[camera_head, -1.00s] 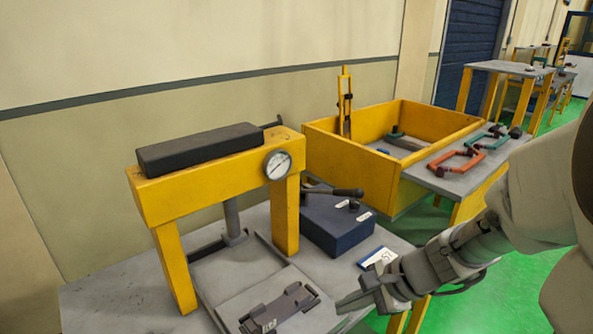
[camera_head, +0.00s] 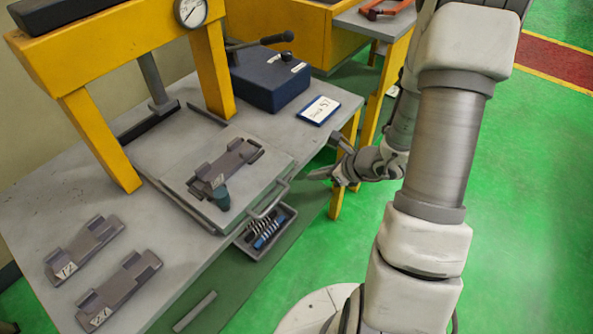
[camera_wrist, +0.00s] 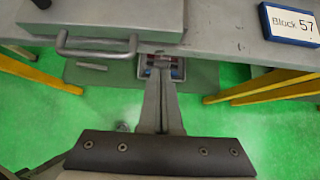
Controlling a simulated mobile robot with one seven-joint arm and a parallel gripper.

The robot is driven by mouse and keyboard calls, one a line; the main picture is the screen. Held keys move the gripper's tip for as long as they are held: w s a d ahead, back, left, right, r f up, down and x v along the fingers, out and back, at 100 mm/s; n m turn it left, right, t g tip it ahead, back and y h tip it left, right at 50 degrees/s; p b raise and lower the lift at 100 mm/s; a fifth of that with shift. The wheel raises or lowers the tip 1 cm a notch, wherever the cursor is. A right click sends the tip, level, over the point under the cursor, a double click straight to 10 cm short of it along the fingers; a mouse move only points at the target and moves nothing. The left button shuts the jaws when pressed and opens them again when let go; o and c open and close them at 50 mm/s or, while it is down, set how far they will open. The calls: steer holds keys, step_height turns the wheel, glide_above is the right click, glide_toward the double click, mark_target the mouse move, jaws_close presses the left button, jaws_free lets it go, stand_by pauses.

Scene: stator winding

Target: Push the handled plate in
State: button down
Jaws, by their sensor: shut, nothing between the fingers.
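The handled plate (camera_head: 180,190) is a grey sliding slab on the table, in front of the yellow press frame (camera_head: 85,120). Its bar handle (camera_head: 268,200) faces the table's front edge. A dark metal fixture (camera_head: 222,168) and a small dark green piece (camera_head: 221,198) sit on the plate. In the wrist view the plate (camera_wrist: 160,14) is at the top left and its handle (camera_wrist: 97,50) hangs along the near edge. My gripper (camera_head: 322,174) is shut and empty, off the table's front edge, to the right of the handle and apart from it.
An open drawer (camera_head: 262,236) with springs and blue parts is below the handle. A blue box (camera_head: 268,78) with a lever and a "Block 57" sign (camera_head: 319,110) stand right of the plate. Two loose fixtures (camera_head: 120,290) lie at front left.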

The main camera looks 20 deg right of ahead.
mark_target(232, 134)
steer(key=shift+w+a+f, duration=0.4)
steer(key=shift+w+a, duration=0.25)
steer(key=shift+w, duration=0.2)
steer(key=shift+w+a+f, duration=0.35)
steer(key=shift+w+a, duration=0.25)
steer(key=shift+w, duration=0.3)
steer(key=shift+w+a+f, duration=0.4)
steer(key=shift+w+a, duration=0.25)
steer(key=shift+w, duration=0.2)
steer(key=w+a, duration=0.4)
steer(key=w, duration=0.2)
steer(key=w+a+b, duration=0.1)
steer(key=w+a, duration=0.4)
steer(key=w, duration=0.1)
steer(key=w+a, duration=0.4)
steer(key=w, duration=0.2)
steer(key=shift+w+a, duration=0.4)
steer(key=shift+w, duration=0.05)
steer(key=shift+w+a+r, duration=0.1)
steer(key=shift+a+r, duration=0.1)
